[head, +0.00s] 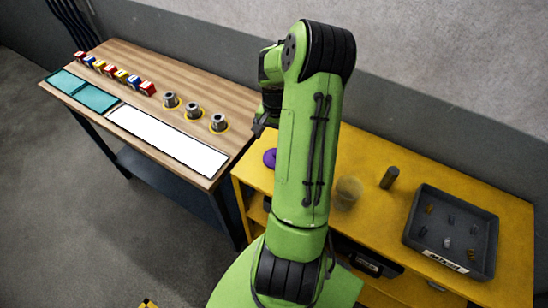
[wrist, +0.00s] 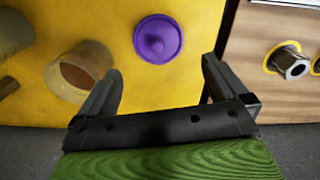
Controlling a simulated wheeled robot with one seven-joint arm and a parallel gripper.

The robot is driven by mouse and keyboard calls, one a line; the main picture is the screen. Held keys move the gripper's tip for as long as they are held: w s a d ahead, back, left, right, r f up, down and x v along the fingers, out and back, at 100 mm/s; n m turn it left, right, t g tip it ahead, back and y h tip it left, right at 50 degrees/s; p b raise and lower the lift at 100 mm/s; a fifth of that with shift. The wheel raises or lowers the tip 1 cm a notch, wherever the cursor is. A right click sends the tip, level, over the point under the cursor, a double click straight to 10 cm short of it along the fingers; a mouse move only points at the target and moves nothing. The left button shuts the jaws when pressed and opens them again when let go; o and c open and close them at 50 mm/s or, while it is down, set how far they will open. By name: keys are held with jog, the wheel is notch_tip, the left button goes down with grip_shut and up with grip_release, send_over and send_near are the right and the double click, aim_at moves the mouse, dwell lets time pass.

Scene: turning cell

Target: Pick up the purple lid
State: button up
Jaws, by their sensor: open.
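The purple lid (wrist: 158,39) is round with a small knob in its middle. It lies on the yellow bench top (wrist: 120,110). In the head view the lid (head: 269,158) is partly hidden behind my arm. My gripper (wrist: 160,80) is open and empty in the wrist view. Its two fingers point toward the bench, with the lid showing beyond and between them. The fingers do not touch the lid. In the head view my gripper (head: 262,125) is mostly hidden by my arm.
A tan hollow cup (wrist: 82,72) stands left of the lid in the wrist view. A dark cylinder (head: 389,178) and a dark tray (head: 408,228) with small parts are farther right on the bench. The wooden table (head: 215,100) at left holds metal nuts, colored boxes and a white sheet.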

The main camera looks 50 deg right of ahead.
aim_at(269, 158)
notch_tip(269, 158, down, 9)
jog(key=shift+s+r, duration=0.15)
jog(key=shift+a, duration=0.1)
jog(key=c, duration=0.7)
